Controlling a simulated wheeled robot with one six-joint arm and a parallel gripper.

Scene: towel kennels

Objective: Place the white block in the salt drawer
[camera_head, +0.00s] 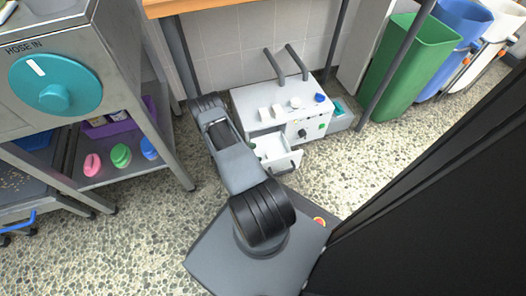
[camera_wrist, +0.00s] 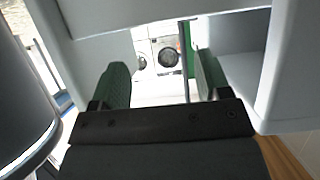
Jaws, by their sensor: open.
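A white box unit (camera_head: 250,97) stands on the floor near the tiled wall, with an open drawer (camera_head: 291,158) pulled out at its lower front. No label is legible on the drawer. Small pale blocks (camera_head: 264,114) sit on top of the unit; I cannot tell which is the white block. The drawer's inside shows pale and greenish patches, too small to make out. My gripper (camera_wrist: 163,80) is open in the wrist view, with green pads apart and no object visible between them.
Two dark handles (camera_head: 287,63) rise from the unit's back. A metal shelf on the left holds pink, green and blue items (camera_head: 121,155) and a purple bin (camera_head: 108,128). A green bin (camera_head: 412,65) stands at right. Pebbled floor (camera_head: 150,225) is clear at front left.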

